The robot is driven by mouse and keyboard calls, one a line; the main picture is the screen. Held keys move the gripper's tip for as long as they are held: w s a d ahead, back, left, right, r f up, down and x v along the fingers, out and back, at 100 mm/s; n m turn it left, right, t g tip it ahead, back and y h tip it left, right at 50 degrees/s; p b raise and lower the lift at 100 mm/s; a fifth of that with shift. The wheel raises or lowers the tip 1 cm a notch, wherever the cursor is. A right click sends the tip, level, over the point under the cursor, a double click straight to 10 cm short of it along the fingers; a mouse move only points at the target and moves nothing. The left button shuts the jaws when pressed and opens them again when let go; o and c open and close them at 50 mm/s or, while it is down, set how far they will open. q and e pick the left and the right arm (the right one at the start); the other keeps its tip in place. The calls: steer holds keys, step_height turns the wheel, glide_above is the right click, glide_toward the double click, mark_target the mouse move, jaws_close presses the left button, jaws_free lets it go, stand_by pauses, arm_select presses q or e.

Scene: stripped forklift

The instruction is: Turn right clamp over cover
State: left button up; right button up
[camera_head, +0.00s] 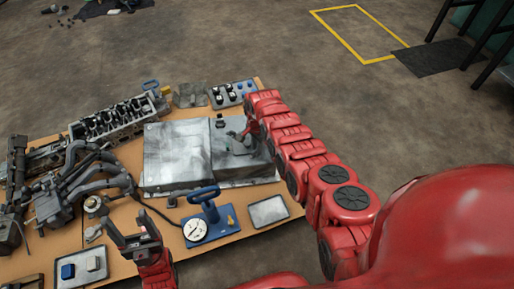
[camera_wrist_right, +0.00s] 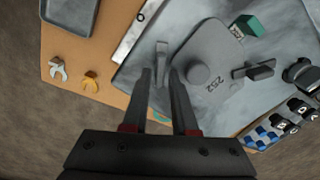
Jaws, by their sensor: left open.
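The grey cover (camera_wrist_right: 208,75) is a rounded plate marked 252 with a round knob, on the metal housing (camera_head: 176,158). A light grey upright clamp (camera_wrist_right: 161,58) stands beside the cover's edge in the right wrist view. A darker clamp (camera_wrist_right: 258,71) sits at the cover's opposite edge. My right gripper (camera_wrist_right: 160,74) is open, its fingertips on either side of the light clamp with a narrow gap; I cannot tell if they touch it. In the head view my right gripper (camera_head: 242,134) hides part of the cover. My left gripper (camera_head: 138,238) is open and empty near the table's front.
A blue press with a dial (camera_head: 207,208) and a metal tray (camera_head: 269,211) stand in front of the housing. An engine block (camera_head: 118,117) and hoses fill the left. A knob panel (camera_head: 232,93) stands behind. A wrench (camera_wrist_right: 59,69) lies on the table.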

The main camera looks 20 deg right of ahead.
jaws_close()
steer(key=shift+n, duration=0.4)
steer(key=n, duration=0.2)
steer(key=shift+w+n, duration=0.1)
steer(key=shift+n, duration=0.3)
steer(key=n, duration=0.3)
steer(key=shift+w+a+n, duration=0.1)
steer(key=shift+a+n, duration=0.05)
steer(key=shift+n, duration=0.25)
steer(key=n, duration=0.5)
steer(key=shift+a+b, duration=0.2)
steer(key=shift+b, duration=0.1)
steer(key=n, duration=0.5)
steer(key=shift+a, duration=0.15)
steer(key=shift+n, duration=0.4)
